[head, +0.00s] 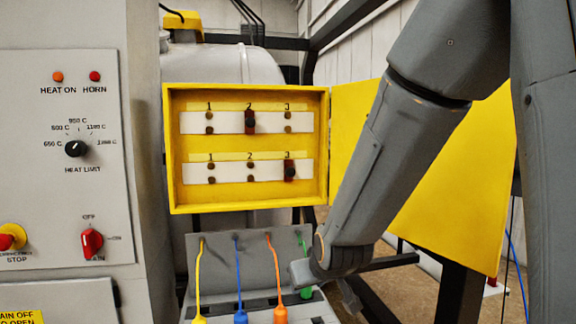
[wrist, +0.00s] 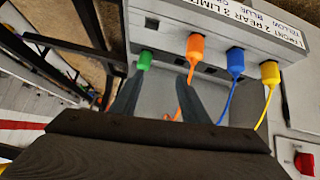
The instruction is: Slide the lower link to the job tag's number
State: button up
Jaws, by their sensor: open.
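The lower link (head: 290,171) is a dark red piece with a black knob, at position 3 of the lower white strip (head: 231,173) in the yellow box. The upper link (head: 250,122), also dark red with a black knob, is at position 2 of the upper strip. I cannot make out a job tag in either view. My gripper (wrist: 158,80) is open, its two dark fingers apart with nothing seen held between them. In the head view it is low, below and right of the box, partly hidden by my arm. The green plug (wrist: 145,60) shows near its left fingertip.
The yellow box (head: 176,192) has its door (head: 455,190) open to the right. Below it, a grey panel (head: 215,250) carries yellow, blue, orange and green plugs with cords. A control cabinet (head: 50,110) with knobs stands left.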

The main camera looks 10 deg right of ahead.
jog(key=w+r+t+p, duration=0.2)
jog(key=w+r+t, duration=0.4)
jog(key=r, duration=0.6)
jog(key=n+t, duration=0.2)
jog(key=t, duration=0.1)
send_near(291, 172)
jog(key=w, duration=0.3)
jog(key=shift+w+p, duration=1.75)
jog(key=shift+w, duration=1.85)
jog(key=shift+f, duration=0.1)
grip_shut()
